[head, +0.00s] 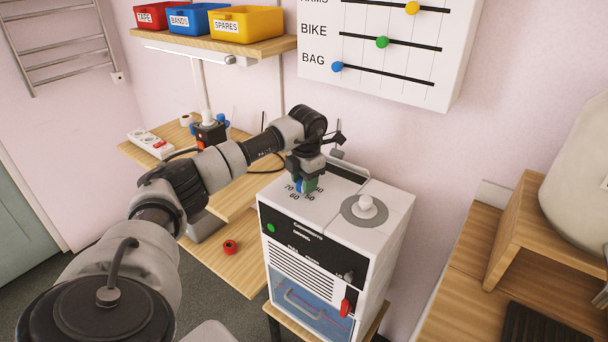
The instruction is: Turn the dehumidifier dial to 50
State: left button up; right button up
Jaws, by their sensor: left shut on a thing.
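The dehumidifier (392,222) is a white box with a dark front panel, standing on a small wooden stand. Its top carries a printed scale; I can read 70, 60 and 50 along the near side. My left gripper (306,186) points down from above at the middle of this scale, shut on the dial. The gripper covers the dial, with blue and green bits showing at the fingertips. I cannot tell where the dial points. My right gripper is not in view.
A grey round base with a white knob (366,203) sits right of the scale. The front has a green light (271,228), a red switch (345,305) and a blue tank (310,310). A slider board (385,50) hangs behind. A wooden desk (455,280) stands right.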

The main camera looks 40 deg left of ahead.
pick_arm(q)
jog(key=n+p, duration=0.1)
jog(key=n, duration=0.2)
jog(key=shift+r+n, duration=0.15)
jog(key=shift+n, duration=0.15)
jog(key=shift+w+n+p, duration=0.1)
jog(key=shift+n+p, duration=0.65)
jog(key=shift+n, duration=0.75)
jog(key=o, duration=0.9)
jog(key=r, duration=0.7)
jog(key=r+b, duration=0.1)
jog(key=r, duration=0.2)
jog(key=shift+w+d+r, duration=0.1)
jog(key=shift+d+r, duration=0.15)
jog(key=shift+r, duration=0.05)
